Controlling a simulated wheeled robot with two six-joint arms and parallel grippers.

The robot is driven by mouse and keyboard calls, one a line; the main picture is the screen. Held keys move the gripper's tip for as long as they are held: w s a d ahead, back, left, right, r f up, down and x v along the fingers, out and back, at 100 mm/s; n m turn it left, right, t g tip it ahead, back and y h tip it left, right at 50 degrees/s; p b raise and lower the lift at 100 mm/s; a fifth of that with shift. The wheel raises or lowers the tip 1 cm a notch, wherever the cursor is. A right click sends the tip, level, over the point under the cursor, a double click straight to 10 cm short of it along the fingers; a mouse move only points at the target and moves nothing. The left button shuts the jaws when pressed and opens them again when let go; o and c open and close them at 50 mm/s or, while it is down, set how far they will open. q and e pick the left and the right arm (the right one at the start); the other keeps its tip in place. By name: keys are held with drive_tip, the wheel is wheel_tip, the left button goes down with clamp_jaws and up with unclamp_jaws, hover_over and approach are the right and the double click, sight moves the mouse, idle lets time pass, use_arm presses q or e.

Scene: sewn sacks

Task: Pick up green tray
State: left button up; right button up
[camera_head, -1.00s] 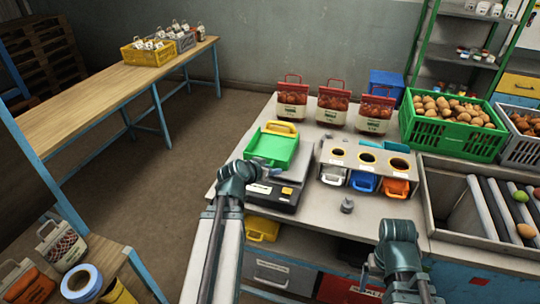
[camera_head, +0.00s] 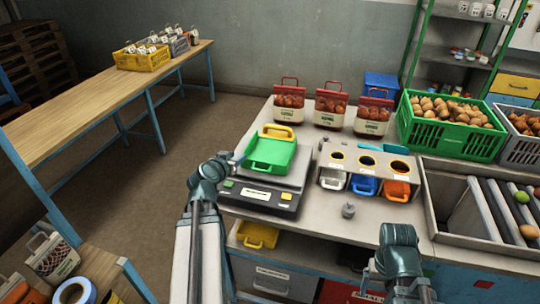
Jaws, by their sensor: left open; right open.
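The green tray (camera_head: 268,155) sits on the scale (camera_head: 265,189) near the left end of the workbench.
A sorting stand (camera_head: 336,166) with white, blue and orange trays is right of the scale. A grey knob-like weight (camera_head: 348,210) stands in front. Red-topped sacks (camera_head: 329,109) line the back. A green crate (camera_head: 445,131) holds brown produce.

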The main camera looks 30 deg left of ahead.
use_arm(q)
drive_tip(key=b, duration=0.3)
approach(249, 152)
drive_tip(key=w, duration=0.2)
drive_tip(key=w+a, duration=0.1)
drive_tip(key=w, duration=0.1)
drive_tip(key=shift+w+r, duration=0.15)
drive_tip(key=shift+w, duration=0.1)
drive_tip(key=b+x, duration=0.2)
drive_tip(key=x, duration=0.2)
drive_tip(key=shift+w+a, duration=0.1)
drive_tip(key=shift+a, duration=0.1)
drive_tip(key=shift+w+f, duration=0.3)
drive_tip(key=shift+w, duration=0.15)
drive_tip(key=shift+s, duration=0.1)
drive_tip(key=shift+c, duration=0.2)
clamp_jaws()
idle(0.4)
